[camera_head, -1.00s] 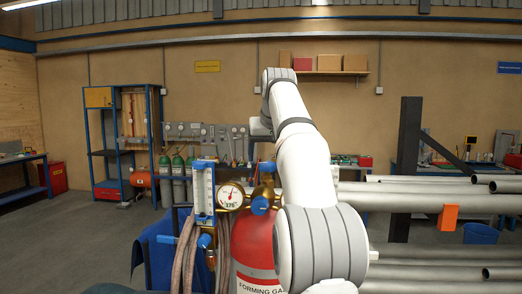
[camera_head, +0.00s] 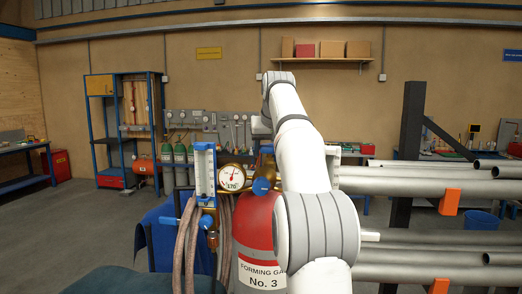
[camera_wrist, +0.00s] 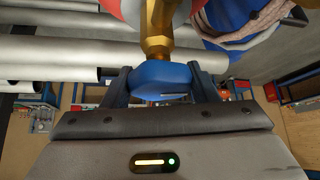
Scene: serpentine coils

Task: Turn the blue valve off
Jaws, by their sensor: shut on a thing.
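The blue valve (camera_wrist: 163,80) is a blue knob on a brass stem below the red cylinder in the wrist view. The fingers of my gripper (camera_wrist: 159,74) lie on both sides of the knob and are shut on it. In the head view the blue valve (camera_head: 262,186) shows beside my white arm, on the brass fitting at the top of the red gas cylinder (camera_head: 256,228). A round gauge (camera_head: 232,177) and an upright flow tube (camera_head: 204,173) sit left of the valve.
Brown hoses (camera_head: 186,245) hang left of the cylinder. Grey pipes (camera_head: 440,187) with orange clips lie on a rack to the right, by a dark post (camera_head: 408,150). Open floor (camera_head: 80,230) lies to the left.

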